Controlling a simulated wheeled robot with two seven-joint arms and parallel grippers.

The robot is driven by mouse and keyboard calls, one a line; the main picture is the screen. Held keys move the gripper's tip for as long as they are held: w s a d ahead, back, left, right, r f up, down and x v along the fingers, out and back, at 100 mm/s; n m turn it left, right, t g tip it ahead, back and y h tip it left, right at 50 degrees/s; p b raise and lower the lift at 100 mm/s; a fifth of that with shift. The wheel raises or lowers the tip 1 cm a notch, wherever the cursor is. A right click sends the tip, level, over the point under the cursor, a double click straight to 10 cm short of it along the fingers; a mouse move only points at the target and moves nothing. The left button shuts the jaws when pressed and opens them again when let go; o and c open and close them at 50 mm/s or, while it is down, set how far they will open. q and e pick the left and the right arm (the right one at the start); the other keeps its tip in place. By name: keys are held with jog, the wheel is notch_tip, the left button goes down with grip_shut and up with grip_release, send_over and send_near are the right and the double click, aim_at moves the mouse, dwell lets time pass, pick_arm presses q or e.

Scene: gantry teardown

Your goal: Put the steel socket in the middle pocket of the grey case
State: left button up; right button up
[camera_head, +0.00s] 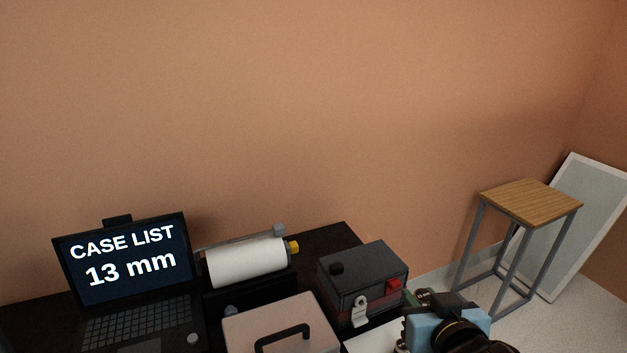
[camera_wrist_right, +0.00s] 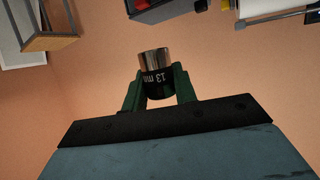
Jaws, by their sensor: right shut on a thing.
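My right gripper (camera_wrist_right: 158,82) is shut on the steel socket (camera_wrist_right: 154,59). The socket has a bright metal end and a black band marked "13 mm", which reads upside down in the right wrist view. Green fingers pinch it from both sides. In the head view the right gripper (camera_head: 426,297) is at the bottom right, beside the dark box; I cannot make out the socket there. A pale case with a black handle (camera_head: 278,318) is cut off by the bottom edge. It may be the grey case; no pockets show. My left gripper is not in view.
A laptop (camera_head: 125,262) reads "CASE LIST 13 mm". A white roll (camera_head: 243,263) stands beside it. A dark box (camera_head: 358,278) with a red switch and a latch is behind the pale case. A wood-topped stool (camera_head: 530,202) and leaning panel (camera_head: 578,230) are at right.

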jog(key=w+a+f, duration=0.2)
jog(key=a+f, duration=0.1)
jog(key=f, duration=0.4)
jog(key=w+a+f+n+y, duration=0.1)
jog(key=w+a+f, duration=0.1)
jog(key=a+f, duration=0.2)
notch_tip(320, 180, down, 3)
jog(key=shift+f, duration=0.1)
jog(key=shift+f, duration=0.1)
notch_tip(320, 180, down, 10)
jog(key=b, duration=0.2)
jog(key=shift+r+b, duration=0.25)
jog(key=shift+b, duration=0.15)
jog(key=shift+f, duration=0.1)
